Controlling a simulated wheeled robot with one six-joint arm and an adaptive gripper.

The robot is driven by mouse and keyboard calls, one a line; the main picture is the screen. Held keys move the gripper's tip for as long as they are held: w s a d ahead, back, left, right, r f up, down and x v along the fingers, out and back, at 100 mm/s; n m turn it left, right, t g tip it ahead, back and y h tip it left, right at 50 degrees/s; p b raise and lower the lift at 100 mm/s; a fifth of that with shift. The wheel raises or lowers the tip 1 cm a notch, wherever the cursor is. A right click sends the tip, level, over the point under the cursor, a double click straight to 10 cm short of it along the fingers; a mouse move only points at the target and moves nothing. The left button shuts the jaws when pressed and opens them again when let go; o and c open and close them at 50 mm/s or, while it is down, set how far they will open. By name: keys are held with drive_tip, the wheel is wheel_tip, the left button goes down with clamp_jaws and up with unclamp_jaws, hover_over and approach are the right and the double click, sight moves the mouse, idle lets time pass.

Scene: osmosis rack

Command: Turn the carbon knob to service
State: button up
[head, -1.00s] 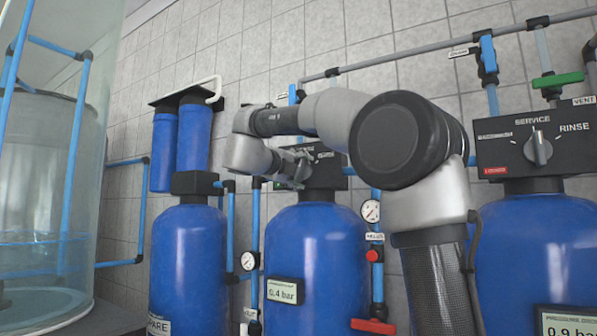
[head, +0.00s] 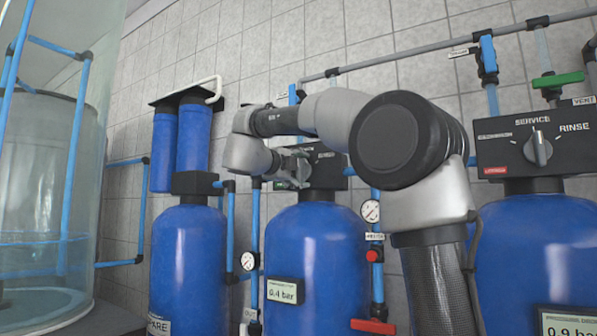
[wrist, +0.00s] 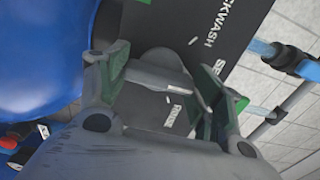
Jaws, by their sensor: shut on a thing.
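The carbon knob (wrist: 160,75) is a grey bar handle on a black control head (wrist: 225,25), seen close in the wrist view. My gripper (wrist: 168,78), with green-padded fingers, is shut on the knob, one finger at each side. Part of a BACKWASH label, the start of SERVICE and RINSE are readable around it. I cannot tell exactly which mark the knob points to. In the head view my gripper (head: 293,172) is at the front of the middle tank's control head (head: 328,174), and hides most of the knob.
The middle blue tank (head: 315,250) shows 0.4 bar. A second control head (head: 500,148) with its own knob (head: 538,149) stands at right, above another blue tank (head: 540,240). Pipes, gauges and a red valve handle (head: 373,326) surround the middle tank.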

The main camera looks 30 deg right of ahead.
drive_tip(key=o, duration=1)
drive_tip(key=shift+o, duration=0.2)
drive_tip(key=shift+a, duration=0.1)
drive_tip(key=v, duration=1.2)
